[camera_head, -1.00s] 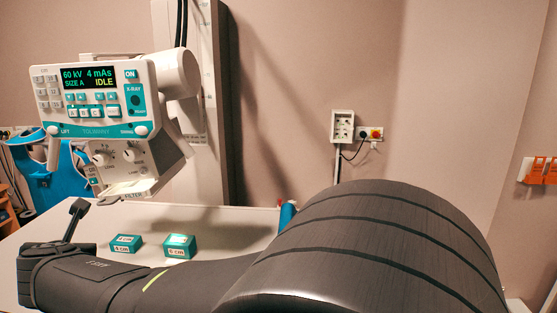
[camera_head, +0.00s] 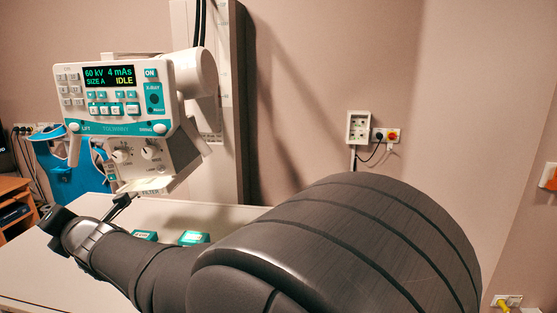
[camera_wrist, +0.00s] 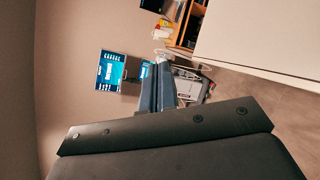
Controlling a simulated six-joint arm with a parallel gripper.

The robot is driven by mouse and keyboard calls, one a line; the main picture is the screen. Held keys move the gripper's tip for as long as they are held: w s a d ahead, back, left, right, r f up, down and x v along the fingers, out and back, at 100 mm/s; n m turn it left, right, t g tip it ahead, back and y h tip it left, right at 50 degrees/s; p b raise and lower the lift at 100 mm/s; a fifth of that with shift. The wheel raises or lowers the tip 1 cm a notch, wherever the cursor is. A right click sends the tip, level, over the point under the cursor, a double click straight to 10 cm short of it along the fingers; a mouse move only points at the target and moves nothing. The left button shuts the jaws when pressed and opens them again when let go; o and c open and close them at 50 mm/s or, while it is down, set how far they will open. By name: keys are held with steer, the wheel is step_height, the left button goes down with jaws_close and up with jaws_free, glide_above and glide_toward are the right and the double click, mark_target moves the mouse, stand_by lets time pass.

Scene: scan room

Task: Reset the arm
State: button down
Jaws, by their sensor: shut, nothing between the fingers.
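My arm crosses the lower part of the head view, and its end is at the left, above the pale table (camera_head: 40,275). My gripper (camera_head: 122,200) shows there only as a small dark piece near the table's back left. In the wrist view, the two fingers of my gripper (camera_wrist: 158,68) lie side by side, shut and empty, pointing away from the camera. No held object shows in either view. My arm hides much of the table's front and right.
A white X-ray control panel (camera_head: 112,123) reading IDLE hangs above the table, left of centre. Two teal blocks (camera_head: 193,238) sit on the table, partly behind my arm. A wooden shelf unit (camera_head: 12,205) stands at the far left.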

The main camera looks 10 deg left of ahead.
steer(key=w+d+r+m+t+y, duration=0.1)
steer(key=w+r+m+t+y, duration=0.1)
steer(key=r, duration=0.3)
steer(key=shift+w+d+m+t, duration=0.4)
steer(key=shift+w+t, duration=0.1)
steer(key=shift+w, duration=0.35)
stand_by(0.5)
